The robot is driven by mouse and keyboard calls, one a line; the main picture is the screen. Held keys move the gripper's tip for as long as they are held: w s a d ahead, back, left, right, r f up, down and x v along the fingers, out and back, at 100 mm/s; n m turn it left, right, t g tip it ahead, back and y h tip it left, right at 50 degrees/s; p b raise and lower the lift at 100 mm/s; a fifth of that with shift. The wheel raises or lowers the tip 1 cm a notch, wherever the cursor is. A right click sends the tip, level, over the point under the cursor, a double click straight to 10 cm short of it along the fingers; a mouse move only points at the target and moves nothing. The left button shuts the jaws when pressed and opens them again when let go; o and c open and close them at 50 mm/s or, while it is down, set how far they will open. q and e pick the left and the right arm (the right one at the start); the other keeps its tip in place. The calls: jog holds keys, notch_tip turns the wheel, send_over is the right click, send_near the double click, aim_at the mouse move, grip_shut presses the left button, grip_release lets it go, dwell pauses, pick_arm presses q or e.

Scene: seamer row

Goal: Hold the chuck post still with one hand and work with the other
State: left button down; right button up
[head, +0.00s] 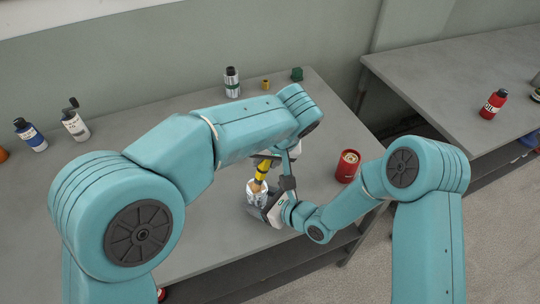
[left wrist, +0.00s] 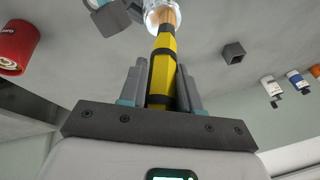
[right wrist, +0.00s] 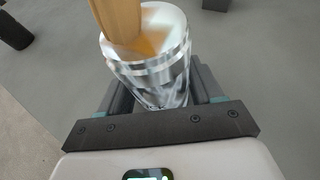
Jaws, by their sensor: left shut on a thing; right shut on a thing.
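The chuck post (head: 256,193) is a shiny, mirror-like metal cylinder near the middle of the grey table. My right gripper (head: 270,208) is shut on its side; the post fills the jaws in the right wrist view (right wrist: 150,75). My left gripper (left wrist: 160,78) is shut on a yellow tool (left wrist: 162,68) with black bands. The tool's wooden end (right wrist: 118,20) points down at the post's top face and looks to be at or just over it; I cannot tell whether they touch. In the head view the left jaws are partly hidden by my arm.
A red can (head: 348,166) stands right of the post. Two bottles (head: 30,135) (head: 75,125) stand left. A dark square block (left wrist: 233,53) shows in the left wrist view.

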pick_arm(q)
jog(key=shift+s+a+f, duration=0.15)
jog(key=shift+s+a, duration=0.1)
jog(key=shift+a, duration=0.5)
jog(key=shift+w+d, duration=0.65)
jog(key=shift+w, duration=0.05)
dwell(3.5)
